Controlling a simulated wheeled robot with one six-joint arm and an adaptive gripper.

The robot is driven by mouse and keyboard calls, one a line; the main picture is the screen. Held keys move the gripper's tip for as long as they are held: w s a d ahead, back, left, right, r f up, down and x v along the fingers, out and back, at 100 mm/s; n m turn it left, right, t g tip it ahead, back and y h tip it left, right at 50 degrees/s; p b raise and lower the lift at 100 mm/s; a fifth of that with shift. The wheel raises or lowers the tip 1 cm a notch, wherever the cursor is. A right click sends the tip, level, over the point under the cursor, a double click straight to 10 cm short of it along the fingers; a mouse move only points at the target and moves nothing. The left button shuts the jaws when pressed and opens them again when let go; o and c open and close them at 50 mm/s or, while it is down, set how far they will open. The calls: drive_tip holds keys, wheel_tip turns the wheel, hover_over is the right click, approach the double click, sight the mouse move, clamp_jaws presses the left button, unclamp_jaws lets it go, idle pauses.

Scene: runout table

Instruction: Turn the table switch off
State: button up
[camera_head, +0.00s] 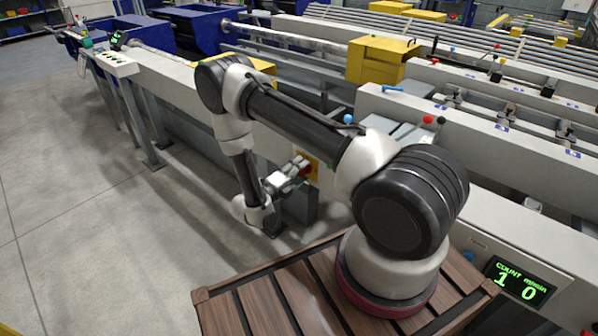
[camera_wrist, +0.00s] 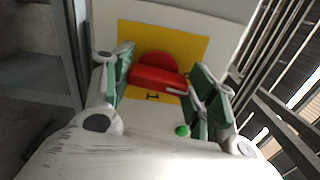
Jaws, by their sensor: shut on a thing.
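The table switch is a red rotary knob (camera_wrist: 160,75) with a bar-shaped handle, on a yellow plate (camera_wrist: 190,43) in the wrist view. The handle lies nearly level across that view, and a dark mark shows on the plate below it. My gripper (camera_wrist: 165,83) has its green-padded fingers on either side of the handle and is shut on it. In the head view my gripper (camera_head: 293,174) reaches the red switch (camera_head: 307,170) and yellow plate (camera_head: 315,165) on the side of the table frame. The gripper partly hides the switch there.
A green dot (camera_wrist: 182,130) shows below the plate. A display (camera_head: 518,283) at the lower right reads COUNT 1 and m/min 0. The grey floor (camera_head: 80,200) at the left is clear.

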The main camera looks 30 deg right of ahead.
drive_tip(key=shift+n, duration=0.6)
drive_tip(key=o, duration=1)
drive_tip(key=shift+a, duration=0.1)
drive_tip(key=v, duration=1.2)
drive_tip(key=shift+f, duration=0.1)
